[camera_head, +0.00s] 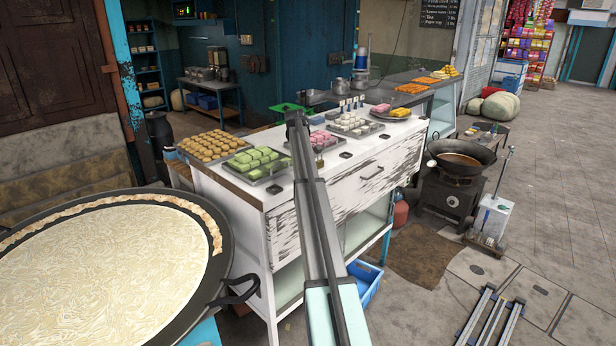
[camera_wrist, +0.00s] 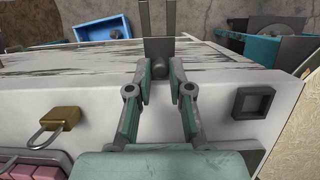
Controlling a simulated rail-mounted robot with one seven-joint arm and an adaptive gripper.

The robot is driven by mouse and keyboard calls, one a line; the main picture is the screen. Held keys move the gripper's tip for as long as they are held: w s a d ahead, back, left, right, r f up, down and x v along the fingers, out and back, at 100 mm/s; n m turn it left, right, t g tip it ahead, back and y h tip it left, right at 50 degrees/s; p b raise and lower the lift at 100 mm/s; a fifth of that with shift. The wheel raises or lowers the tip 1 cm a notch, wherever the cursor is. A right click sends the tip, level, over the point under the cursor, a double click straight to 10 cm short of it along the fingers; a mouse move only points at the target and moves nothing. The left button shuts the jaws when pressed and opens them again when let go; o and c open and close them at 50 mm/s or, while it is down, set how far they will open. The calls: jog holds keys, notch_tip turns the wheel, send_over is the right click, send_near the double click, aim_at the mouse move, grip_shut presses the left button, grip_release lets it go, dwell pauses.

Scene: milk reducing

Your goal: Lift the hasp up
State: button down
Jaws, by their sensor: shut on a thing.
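In the wrist view, my gripper (camera_wrist: 158,75) has its two teal fingers on either side of a grey metal plate, which looks like the hasp (camera_wrist: 158,48). The fingers are shut on it, at the edge of the white counter top. The plate reaches up past the fingertips to the frame's top edge. A brass padlock (camera_wrist: 60,118) lies on the counter to the left, apart from the gripper, with its shackle toward the pink sweets. The padlock also shows in the head view (camera_head: 320,163). There, the gripper's fingertips and the hasp cannot be made out.
The worn white counter (camera_head: 355,192) has a drawer front and trays of green sweets (camera_head: 257,160) and pink sweets. A large round pan (camera_head: 225,262) stands at the left. A wok (camera_head: 460,160) on a stove is at the right. A square dark fitting (camera_wrist: 253,102) sits right of the gripper.

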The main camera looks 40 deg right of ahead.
dwell(0.4)
jog(key=c, duration=1.1)
grip_release()
jog(key=shift+o, duration=0.2)
jog(key=shift+f, duration=0.1)
